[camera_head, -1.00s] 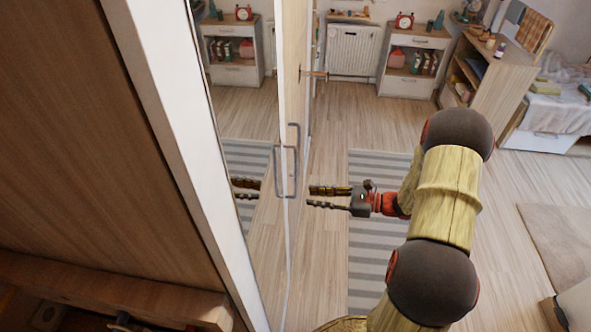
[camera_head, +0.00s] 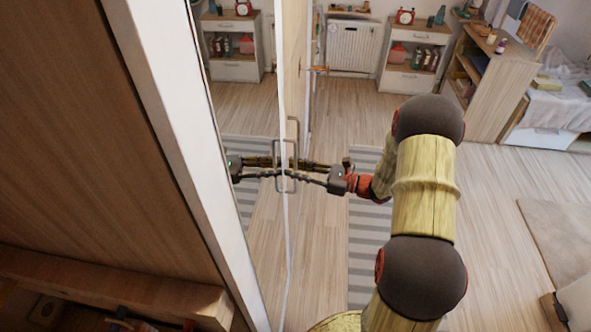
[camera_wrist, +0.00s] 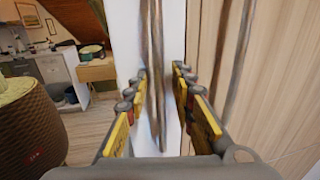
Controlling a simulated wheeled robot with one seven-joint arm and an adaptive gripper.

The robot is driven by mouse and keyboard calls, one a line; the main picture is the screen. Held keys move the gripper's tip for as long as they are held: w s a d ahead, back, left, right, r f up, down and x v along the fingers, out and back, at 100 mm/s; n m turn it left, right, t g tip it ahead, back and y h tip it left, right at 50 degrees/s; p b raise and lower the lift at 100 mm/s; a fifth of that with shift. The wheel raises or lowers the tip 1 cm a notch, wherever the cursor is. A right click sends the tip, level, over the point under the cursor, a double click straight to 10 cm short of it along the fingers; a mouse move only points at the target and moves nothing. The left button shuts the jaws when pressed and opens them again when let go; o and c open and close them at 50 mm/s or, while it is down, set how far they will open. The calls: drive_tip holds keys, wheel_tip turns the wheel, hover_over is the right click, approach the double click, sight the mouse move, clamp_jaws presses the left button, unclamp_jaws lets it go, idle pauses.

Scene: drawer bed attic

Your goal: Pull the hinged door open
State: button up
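The hinged door (camera_head: 290,80) stands nearly edge-on in the head view, with a glossy reflecting face on its left and light wood beyond its edge. A slim grey bar handle (camera_head: 298,135) is on it, with a doubled outline that is probably partly a reflection. My gripper (camera_head: 298,168) reaches it from the right, its fingers at handle height. In the wrist view my gripper (camera_wrist: 160,75) has its yellow and dark fingers apart, one on each side of a dark upright bar (camera_wrist: 155,50). I cannot tell whether they touch it.
A brown wood panel with a white edge (camera_head: 160,130) fills the left. A striped rug (camera_head: 370,235) lies on the floor under my arm. A radiator (camera_head: 352,45), a drawer cabinet (camera_head: 415,60) and a shelf unit (camera_head: 490,85) stand at the back. Floor to the right is open.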

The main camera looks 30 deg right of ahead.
drive_tip(key=c, duration=0.3)
clamp_jaws()
idle(0.6)
